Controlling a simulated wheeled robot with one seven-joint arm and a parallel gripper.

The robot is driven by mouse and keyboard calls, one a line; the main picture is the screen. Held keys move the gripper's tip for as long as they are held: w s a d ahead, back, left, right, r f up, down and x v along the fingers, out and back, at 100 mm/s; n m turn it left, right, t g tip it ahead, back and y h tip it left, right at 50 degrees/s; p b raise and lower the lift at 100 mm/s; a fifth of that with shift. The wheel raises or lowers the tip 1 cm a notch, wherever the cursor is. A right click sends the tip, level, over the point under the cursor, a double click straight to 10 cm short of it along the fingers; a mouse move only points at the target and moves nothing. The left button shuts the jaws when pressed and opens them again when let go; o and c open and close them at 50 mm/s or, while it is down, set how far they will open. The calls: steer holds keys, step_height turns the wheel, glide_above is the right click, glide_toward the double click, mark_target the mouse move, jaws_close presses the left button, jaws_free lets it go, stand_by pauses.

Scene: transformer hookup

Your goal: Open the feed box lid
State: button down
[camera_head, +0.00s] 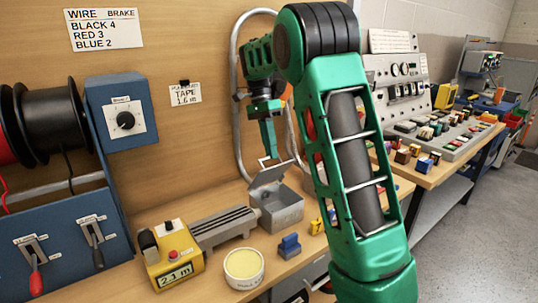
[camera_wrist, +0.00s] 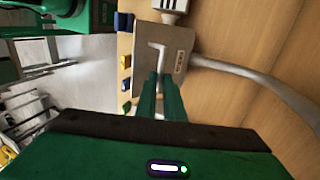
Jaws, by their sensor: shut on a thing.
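The feed box (camera_head: 284,213) is a small grey metal box on the wooden bench, left of my arm in the head view. Its lid (camera_head: 268,176) is tilted up from the box, and a pale bent handle joins it to my gripper. My gripper (camera_head: 271,153) is above the lid, its green fingers pointing down. In the wrist view the fingers (camera_wrist: 160,78) are shut on the lid handle (camera_wrist: 160,50), with the grey lid (camera_wrist: 180,62) just beyond. The exact grip on the handle is partly hidden by the fingers.
A grey slotted duct (camera_head: 222,227) meets the box on its left. A yellow meter (camera_head: 174,258), a tape roll (camera_head: 243,268) and a blue block (camera_head: 289,246) stand in front. A grey curved conduit (camera_head: 236,90) rises behind the gripper. A control panel (camera_head: 398,85) stands at right.

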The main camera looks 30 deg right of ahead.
steer(key=shift+w+f, duration=0.35)
steer(key=shift+w, duration=0.25)
steer(key=c, duration=1.8)
jaws_free()
steer(key=shift+w+f, duration=0.1)
steer(key=shift+c, duration=0.2)
steer(key=shift+r, duration=0.35)
steer(key=s+a+r, duration=0.3)
steer(key=a+r, duration=0.7)
steer(key=a, duration=0.1)
steer(key=shift+s+r, duration=0.3)
